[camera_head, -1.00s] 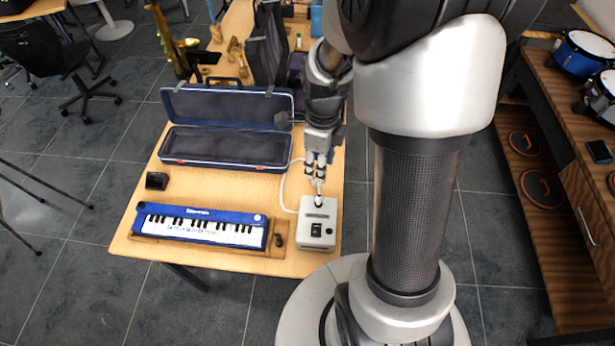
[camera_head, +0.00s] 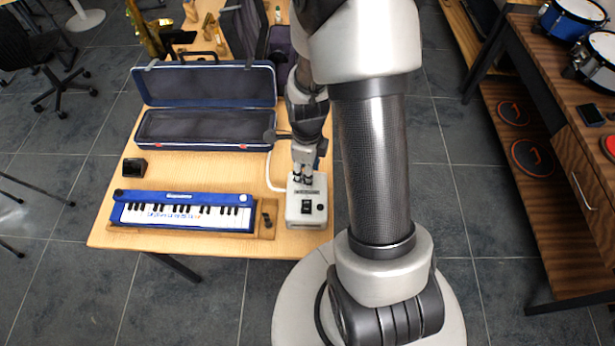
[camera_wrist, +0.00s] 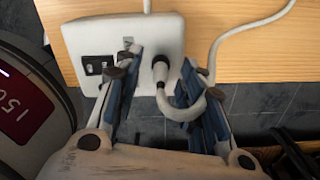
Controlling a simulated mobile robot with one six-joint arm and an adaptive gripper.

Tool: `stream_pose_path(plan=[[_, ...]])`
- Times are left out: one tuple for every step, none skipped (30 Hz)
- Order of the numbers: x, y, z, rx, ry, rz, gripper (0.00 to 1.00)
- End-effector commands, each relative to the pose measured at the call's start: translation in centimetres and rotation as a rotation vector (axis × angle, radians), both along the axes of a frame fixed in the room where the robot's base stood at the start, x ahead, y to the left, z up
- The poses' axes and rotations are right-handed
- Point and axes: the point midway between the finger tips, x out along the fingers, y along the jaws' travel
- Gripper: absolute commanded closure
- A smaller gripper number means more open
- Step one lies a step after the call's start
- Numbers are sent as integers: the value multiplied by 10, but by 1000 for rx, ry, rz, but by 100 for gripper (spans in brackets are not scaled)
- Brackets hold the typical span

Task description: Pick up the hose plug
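The hose plug (camera_wrist: 161,70) has a dark end meeting the white box (camera_wrist: 85,40) and a grey bent hose end below it in the wrist view. My gripper (camera_wrist: 158,62) is open, with one blue-padded finger on each side of the plug. I cannot tell whether the right finger touches the hose. In the head view my gripper (camera_head: 302,178) points down at the back part of the white box (camera_head: 306,212), and it hides the plug there.
A blue keyboard instrument (camera_head: 182,212) lies left of the box on the wooden table (camera_head: 200,172). An open blue case (camera_head: 205,85) stands behind it. A small black block (camera_head: 134,167) sits at the left. The pale hose (camera_head: 270,180) runs beside the box.

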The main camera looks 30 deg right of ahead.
Motion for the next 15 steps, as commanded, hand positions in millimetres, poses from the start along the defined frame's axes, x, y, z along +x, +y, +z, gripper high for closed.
stream_pose_path(plan=[[0,0,-10,0,0,0,63],[0,0,-12,-1,-1,0,63],[1,0,-14,-1,-1,0,63],[1,0,-15,-1,-1,0,63],[1,0,-14,-1,-2,0,63],[1,0,-14,-1,-2,0,63],[1,0,-13,-1,-2,0,63],[1,0,-13,-1,-2,0,63],[1,0,-13,-1,-2,0,63],[1,0,-13,-1,-2,0,64],[1,0,-13,-1,-2,0,66],[1,0,-13,-1,-2,0,69],[1,0,-13,-1,-2,0,71],[1,0,-13,-1,-2,0,73],[1,0,-13,-1,-2,0,76]])
